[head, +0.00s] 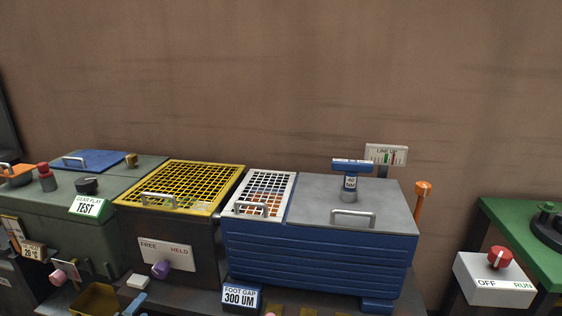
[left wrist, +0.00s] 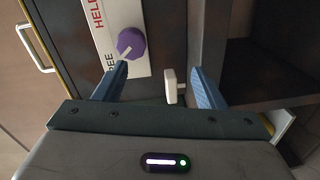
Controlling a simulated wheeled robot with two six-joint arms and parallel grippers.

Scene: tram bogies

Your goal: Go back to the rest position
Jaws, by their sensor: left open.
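My left gripper (left wrist: 160,68) shows in the left wrist view. Its two blue fingers are spread apart and nothing is gripped between them. A small white block (left wrist: 170,86) appears in the gap, nearer the right finger; I cannot tell its depth from the fingers. A purple knob (left wrist: 131,44) on a white FREE/HELD plate (left wrist: 103,40) lies just beyond the left finger. In the head view the same purple knob (head: 160,269) and white block (head: 137,282) are at the lower left. A small blue piece at the bottom edge there may be a fingertip. My right gripper is in neither view.
Along the wall stand a green GEAR PLAY TEST bench (head: 55,215), a dark box with a yellow grid lid (head: 190,183) and a blue chest (head: 310,255) with a grey lid. An orange handle (head: 423,190) and an OFF/RUN switch box (head: 495,283) stand to the right.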

